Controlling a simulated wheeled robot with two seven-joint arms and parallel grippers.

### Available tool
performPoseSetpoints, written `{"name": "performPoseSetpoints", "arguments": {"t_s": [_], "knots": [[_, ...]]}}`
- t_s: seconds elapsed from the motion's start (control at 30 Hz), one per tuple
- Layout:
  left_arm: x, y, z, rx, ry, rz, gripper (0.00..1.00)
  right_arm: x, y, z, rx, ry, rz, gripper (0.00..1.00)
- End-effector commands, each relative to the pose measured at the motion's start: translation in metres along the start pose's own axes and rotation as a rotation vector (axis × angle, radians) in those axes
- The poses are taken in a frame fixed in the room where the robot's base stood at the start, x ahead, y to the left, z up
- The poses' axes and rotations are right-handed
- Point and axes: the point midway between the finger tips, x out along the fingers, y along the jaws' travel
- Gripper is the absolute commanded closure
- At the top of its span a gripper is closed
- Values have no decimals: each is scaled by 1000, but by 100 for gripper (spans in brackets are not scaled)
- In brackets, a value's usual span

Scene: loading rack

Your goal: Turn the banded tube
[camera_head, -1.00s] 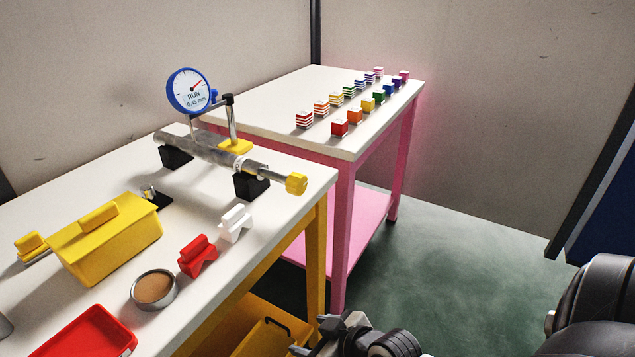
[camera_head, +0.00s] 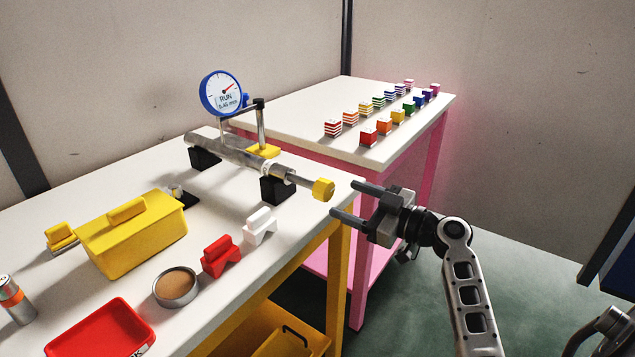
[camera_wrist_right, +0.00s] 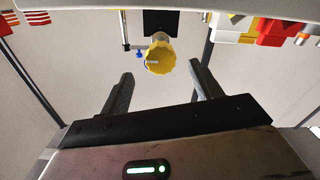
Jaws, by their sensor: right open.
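A long grey metal tube (camera_head: 230,154) lies across two black blocks on the white-topped table, with a pale band near its right block. A yellow ribbed knob (camera_head: 323,189) sits at its right end; it also shows in the right wrist view (camera_wrist_right: 160,57). My right gripper (camera_head: 346,198) is open and empty, just right of the knob, its fingers pointing at it. In the wrist view the knob lies beyond and between the spread fingers (camera_wrist_right: 161,88), apart from them. My left gripper is out of view.
A yellow box (camera_head: 135,242), red block (camera_head: 221,258), white block (camera_head: 260,227), round tin (camera_head: 176,287), red tray (camera_head: 88,345) and orange-banded cylinder (camera_head: 15,300) stand on the near table. The pink table (camera_head: 300,112) behind holds several coloured cubes.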

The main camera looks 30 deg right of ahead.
Motion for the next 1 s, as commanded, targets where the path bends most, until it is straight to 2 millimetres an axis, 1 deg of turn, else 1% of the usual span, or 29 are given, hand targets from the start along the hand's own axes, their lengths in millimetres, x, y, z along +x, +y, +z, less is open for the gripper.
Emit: {"name": "performPoseSetpoints", "arguments": {"t_s": [0.03,0.2,0.3,0.4,0.5,0.6,0.83,0.87,0.9,0.97,1.0], "knots": [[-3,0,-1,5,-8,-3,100,13,0,-5,3,4,-2,36],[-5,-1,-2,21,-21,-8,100,48,0,-3,4,2,-1,36],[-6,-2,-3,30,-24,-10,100,65,-1,-2,2,1,-2,36],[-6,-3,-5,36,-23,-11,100,76,0,-1,3,0,0,36],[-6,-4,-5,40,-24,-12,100,83,0,0,2,-1,-1,36],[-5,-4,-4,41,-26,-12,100,87,-1,0,1,-2,-1,36],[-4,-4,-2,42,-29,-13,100,87,-1,1,1,-2,-1,36],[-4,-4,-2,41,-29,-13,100,87,-1,1,1,-2,-1,39],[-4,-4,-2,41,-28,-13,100,87,-1,1,1,-2,-1,50],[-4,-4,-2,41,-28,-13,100,87,-1,1,1,-2,-1,67],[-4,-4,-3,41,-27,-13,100,87,-1,1,1,-2,-1,78]]}}
